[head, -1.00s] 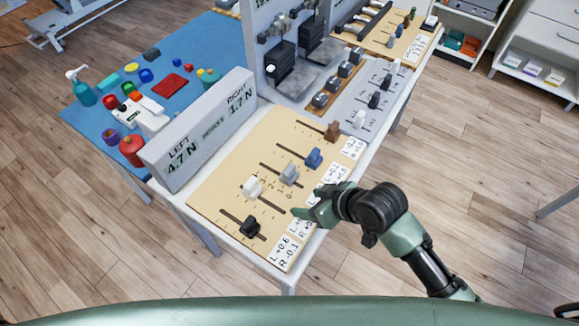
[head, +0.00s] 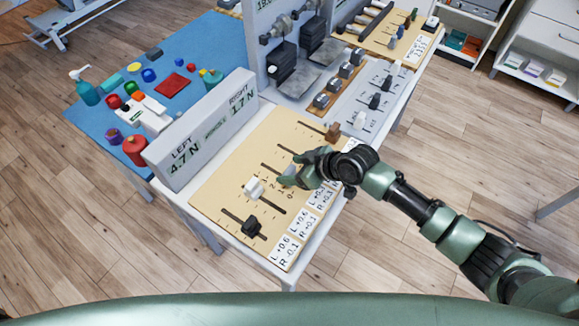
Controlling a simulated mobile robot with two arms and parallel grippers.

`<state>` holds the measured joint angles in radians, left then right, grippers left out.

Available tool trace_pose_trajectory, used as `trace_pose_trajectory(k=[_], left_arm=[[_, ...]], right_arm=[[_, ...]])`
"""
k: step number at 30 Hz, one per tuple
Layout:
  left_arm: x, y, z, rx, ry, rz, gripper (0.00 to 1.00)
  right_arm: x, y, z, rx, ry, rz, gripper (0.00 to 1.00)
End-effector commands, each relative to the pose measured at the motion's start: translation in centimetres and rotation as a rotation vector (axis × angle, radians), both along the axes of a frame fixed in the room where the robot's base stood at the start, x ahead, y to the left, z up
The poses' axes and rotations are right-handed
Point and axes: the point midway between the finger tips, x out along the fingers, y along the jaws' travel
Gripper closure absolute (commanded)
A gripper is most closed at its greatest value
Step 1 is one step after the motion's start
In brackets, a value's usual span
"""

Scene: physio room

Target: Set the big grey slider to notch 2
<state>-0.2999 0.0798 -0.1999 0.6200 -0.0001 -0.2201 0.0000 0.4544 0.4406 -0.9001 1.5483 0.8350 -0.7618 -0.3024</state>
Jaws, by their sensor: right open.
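The grey slider (head: 289,171) is a block on a slot of the tan slider board (head: 215,195), between the white slider (head: 253,188) and the hidden blue one. My right gripper (head: 291,171) is open at the grey slider, with its fingers close around it. I cannot tell whether they touch it. The gripper covers part of the slider and its slot, so its exact notch is unclear. Small numbers show beside the slots. My left gripper is not in view.
A black slider (head: 250,226) stands nearer, and a brown slider (head: 332,133) farther back. A grey display box (head: 200,130) reading LEFT 4.7 N and RIGHT 1.7 N borders the board on the left. Another panel with sliders (head: 375,100) lies behind. Floor is free on the right.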

Motion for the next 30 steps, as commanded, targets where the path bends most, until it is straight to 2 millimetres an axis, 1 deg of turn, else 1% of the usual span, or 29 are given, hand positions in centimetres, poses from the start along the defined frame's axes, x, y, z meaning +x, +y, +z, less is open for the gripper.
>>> trace_pose_trajectory(k=[3,6,13,14,15,17,18,20,21,26,30], left_arm=[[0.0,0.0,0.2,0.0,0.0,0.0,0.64],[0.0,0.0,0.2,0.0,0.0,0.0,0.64],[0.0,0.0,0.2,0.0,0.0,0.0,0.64],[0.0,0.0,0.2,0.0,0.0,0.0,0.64],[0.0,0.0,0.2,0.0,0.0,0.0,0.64],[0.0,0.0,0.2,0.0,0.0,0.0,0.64],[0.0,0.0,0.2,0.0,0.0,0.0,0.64],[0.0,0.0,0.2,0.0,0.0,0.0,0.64],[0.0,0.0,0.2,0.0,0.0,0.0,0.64],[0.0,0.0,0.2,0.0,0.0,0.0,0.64],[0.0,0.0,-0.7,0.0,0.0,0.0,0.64]], right_arm=[[0.4,0.6,-0.7,0.0,0.001,-0.001,0.38],[0.6,0.8,-1.0,-0.001,0.0,-0.001,0.38],[0.6,0.9,-1.1,-0.001,-0.001,0.0,0.38],[0.6,0.9,-1.1,-0.001,-0.001,0.0,0.41],[0.6,0.8,-1.1,-0.001,-0.001,0.0,0.52],[0.6,0.8,-1.1,-0.001,-0.001,0.0,0.69],[0.6,0.8,-1.1,-0.001,-0.001,0.0,0.8],[0.6,0.8,-1.1,-0.001,-0.001,0.0,0.97],[0.6,0.8,-1.1,-0.001,-0.001,0.0,1.0],[0.6,0.9,-1.1,-0.001,-0.001,0.0,1.0],[1.4,2.1,-1.2,0.002,-0.004,0.001,1.0]])
